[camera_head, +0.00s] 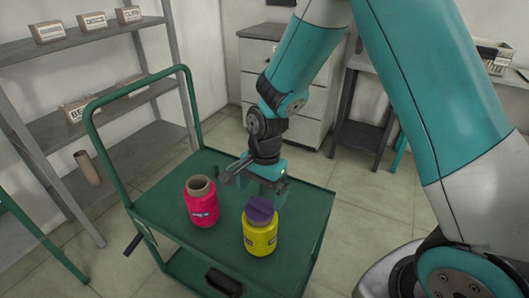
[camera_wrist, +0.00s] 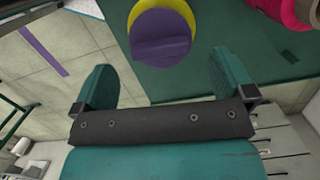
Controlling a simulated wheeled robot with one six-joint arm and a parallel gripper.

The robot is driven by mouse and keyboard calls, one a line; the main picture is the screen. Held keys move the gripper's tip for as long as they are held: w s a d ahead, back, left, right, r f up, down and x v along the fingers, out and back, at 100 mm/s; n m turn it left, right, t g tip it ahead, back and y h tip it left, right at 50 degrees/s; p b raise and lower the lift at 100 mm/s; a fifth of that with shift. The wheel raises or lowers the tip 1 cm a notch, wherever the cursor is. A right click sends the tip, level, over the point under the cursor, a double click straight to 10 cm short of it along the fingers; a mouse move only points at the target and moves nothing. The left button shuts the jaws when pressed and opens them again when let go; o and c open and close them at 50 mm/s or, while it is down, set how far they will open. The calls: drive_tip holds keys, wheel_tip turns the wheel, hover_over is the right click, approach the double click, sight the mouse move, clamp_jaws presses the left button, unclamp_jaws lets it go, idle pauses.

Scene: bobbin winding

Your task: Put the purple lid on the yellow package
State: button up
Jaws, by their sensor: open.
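The yellow package (camera_head: 260,240) stands upright on the green cart, at its front right part. The purple lid (camera_head: 260,208) sits on top of the yellow package. In the wrist view the lid (camera_wrist: 162,36) covers most of the package top, and a yellow rim (camera_wrist: 192,16) shows around part of it. My gripper (camera_head: 262,178) is above the cart behind the package, clear of the lid. In the wrist view my gripper (camera_wrist: 168,80) has its two teal fingers wide apart with nothing between them. The lid is beyond the fingertips.
A pink spool (camera_head: 202,204) with a brown core stands left of the yellow package. The green cart (camera_head: 165,205) has a raised handle at its left. Shelves (camera_head: 90,95) with labelled boxes stand at the left, and drawers (camera_head: 310,110) at the back.

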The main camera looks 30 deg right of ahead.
wheel_tip(320, 180, up, 13)
drive_tip(key=w+d, duration=0.1)
drive_tip(key=shift+d+p, duration=0.35)
drive_tip(key=shift+p, duration=0.1)
drive_tip(key=shift+f, duration=0.1)
